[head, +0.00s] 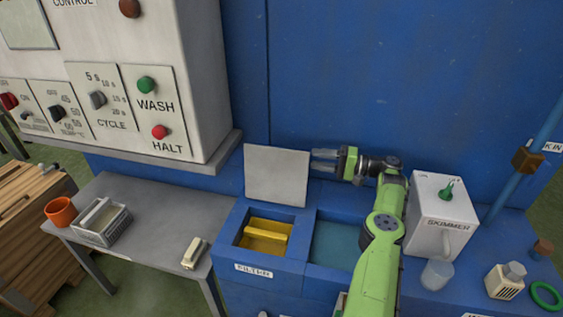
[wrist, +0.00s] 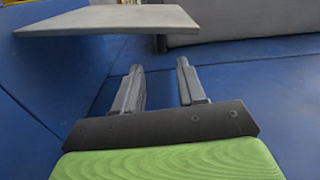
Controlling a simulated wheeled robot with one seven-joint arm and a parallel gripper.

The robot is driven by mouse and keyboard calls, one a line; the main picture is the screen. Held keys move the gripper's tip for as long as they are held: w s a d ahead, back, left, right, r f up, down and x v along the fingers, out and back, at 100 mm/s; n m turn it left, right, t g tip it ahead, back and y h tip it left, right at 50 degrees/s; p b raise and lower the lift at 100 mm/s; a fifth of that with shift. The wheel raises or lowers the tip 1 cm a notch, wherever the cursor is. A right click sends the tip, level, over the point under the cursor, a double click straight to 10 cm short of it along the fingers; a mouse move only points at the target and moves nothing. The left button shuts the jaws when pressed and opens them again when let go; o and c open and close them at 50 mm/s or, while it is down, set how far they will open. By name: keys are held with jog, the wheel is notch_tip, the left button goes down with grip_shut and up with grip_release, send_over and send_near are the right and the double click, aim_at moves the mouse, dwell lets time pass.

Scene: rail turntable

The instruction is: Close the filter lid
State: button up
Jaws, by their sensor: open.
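The filter lid (head: 277,177) is a flat grey plate standing upright, raised at the back of the blue filter box. The filter box (head: 270,265) has a FILTER label, and its opening shows a yellow insert (head: 262,236). My gripper (head: 323,160) is just right of the lid's upper right edge, with its fingers pointing left toward it. In the wrist view the lid (wrist: 105,19) is ahead and to the upper left of the fingers. My gripper (wrist: 160,80) is open there, with nothing between the fingers. I cannot tell whether a fingertip touches the lid.
A blue wall (head: 400,80) stands close behind the lid and gripper. My green arm crosses over the water basin (head: 334,243). The white SKIMMER box (head: 440,215) stands to the right. A grey control cabinet (head: 190,80) overhangs the left, above a side table (head: 150,225).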

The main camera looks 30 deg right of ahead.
aim_at(282, 154)
jog(key=x, duration=1.2)
jog(key=shift+p, duration=0.3)
jog(key=shift+c, duration=0.3)
grip_shut()
